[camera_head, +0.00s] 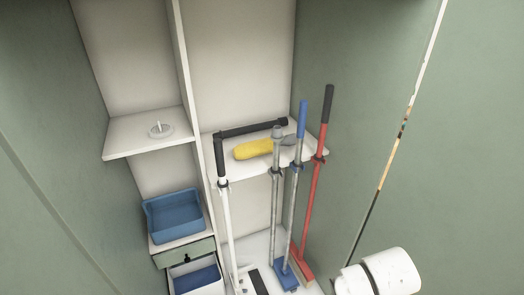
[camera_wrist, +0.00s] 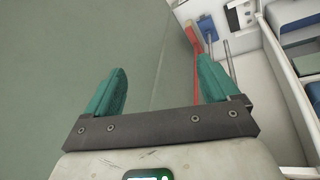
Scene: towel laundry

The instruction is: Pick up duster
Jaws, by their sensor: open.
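The duster, with a yellow fluffy head (camera_head: 253,149) and a grey handle running to the right, lies on the upper right shelf (camera_head: 225,172) of the cabinet in the head view. Poles standing in front partly hide its handle. My gripper (camera_wrist: 162,66) shows in the wrist view with its two teal fingers apart and nothing between them. A green panel is behind the fingers. The duster is not visible in the wrist view. My gripper does not show in the head view, where only a white part of my arm appears at the lower right.
A white pole (camera_head: 226,220), a blue-handled broom (camera_head: 293,200) and a red broom (camera_head: 312,200) stand before the shelf. The red broom also shows beyond my right finger (camera_wrist: 196,68). A blue basin (camera_head: 174,216) sits lower left. A cabinet edge (camera_head: 398,145) runs at right.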

